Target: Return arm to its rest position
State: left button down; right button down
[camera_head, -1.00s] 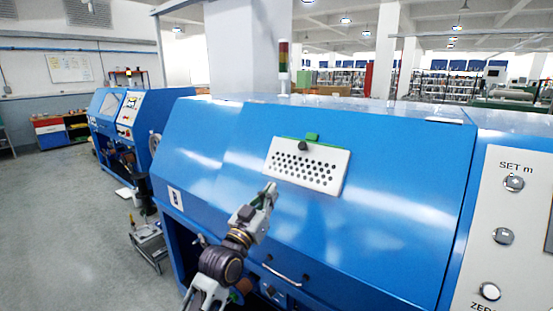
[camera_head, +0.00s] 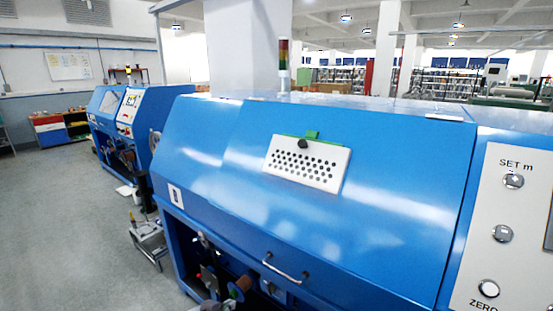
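Neither gripper shows clearly in the head view. A small grey part, which may be my arm, shows at the bottom edge (camera_head: 212,304), left of the middle. The blue machine (camera_head: 390,190) fills the middle and right, with its sloped cover shut. A white perforated panel (camera_head: 307,164) with a green clip (camera_head: 311,135) and a black knob (camera_head: 303,144) sits on the cover. A metal handle (camera_head: 285,271) is on the cover's lower edge. Below it, the open bay shows a brown roller (camera_head: 243,282).
A white control panel (camera_head: 508,215) with several round knobs is at the right. A second blue machine (camera_head: 118,130) stands at the left rear. A small metal cart (camera_head: 150,240) stands on the floor beside the near machine. The grey floor (camera_head: 65,225) at the left is clear.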

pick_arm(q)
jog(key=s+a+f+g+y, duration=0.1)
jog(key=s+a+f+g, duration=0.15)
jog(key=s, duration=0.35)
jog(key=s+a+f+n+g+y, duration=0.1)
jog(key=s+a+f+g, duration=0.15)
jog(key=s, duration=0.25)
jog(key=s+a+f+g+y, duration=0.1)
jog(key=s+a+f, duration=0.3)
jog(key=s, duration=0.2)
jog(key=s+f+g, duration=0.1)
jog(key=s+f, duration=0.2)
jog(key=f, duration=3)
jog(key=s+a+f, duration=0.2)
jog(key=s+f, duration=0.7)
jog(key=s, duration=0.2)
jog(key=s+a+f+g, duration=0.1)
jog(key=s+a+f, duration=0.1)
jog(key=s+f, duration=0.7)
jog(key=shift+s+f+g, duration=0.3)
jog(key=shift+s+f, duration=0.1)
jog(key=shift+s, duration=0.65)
